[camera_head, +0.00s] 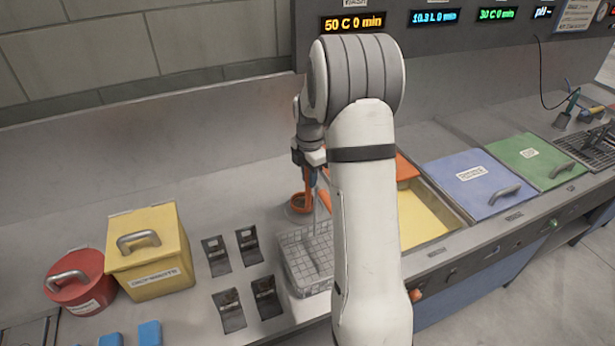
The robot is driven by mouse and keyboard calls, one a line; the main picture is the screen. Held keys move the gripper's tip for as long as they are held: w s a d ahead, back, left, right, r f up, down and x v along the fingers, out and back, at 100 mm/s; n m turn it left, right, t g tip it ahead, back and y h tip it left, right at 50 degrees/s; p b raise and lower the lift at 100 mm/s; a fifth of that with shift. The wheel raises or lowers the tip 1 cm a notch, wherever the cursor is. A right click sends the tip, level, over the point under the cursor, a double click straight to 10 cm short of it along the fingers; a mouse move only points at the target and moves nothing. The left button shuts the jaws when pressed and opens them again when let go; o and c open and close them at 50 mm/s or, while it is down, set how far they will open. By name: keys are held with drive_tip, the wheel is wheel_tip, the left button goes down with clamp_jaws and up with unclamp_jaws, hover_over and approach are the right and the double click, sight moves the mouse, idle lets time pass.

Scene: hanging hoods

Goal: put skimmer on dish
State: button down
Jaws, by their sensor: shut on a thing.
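My gripper (312,160) is at the middle of the view, pointing down, with its fingers small and partly hidden by my arm. It is shut on what looks like the skimmer (307,184), of which a narrow upright orange part shows below the fingers. A small round dish (294,213) with orange in it stands on the counter just below. The skimmer's lower end overlaps the dish in the picture; I cannot tell whether they touch.
A wire-mesh basket (296,262) stands in front of the dish. A yellow box (150,262), a red lidded pot (78,285) and several dark metal brackets (216,256) are to the left. Right of my arm are a yellow-filled tank (421,218) and blue (468,180) and green (532,160) lids.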

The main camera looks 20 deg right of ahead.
drive_tip(key=shift+f, duration=0.3)
drive_tip(key=shift+f, duration=0.2)
drive_tip(key=c, duration=1.3)
unclamp_jaws()
drive_tip(key=shift+r, duration=0.1)
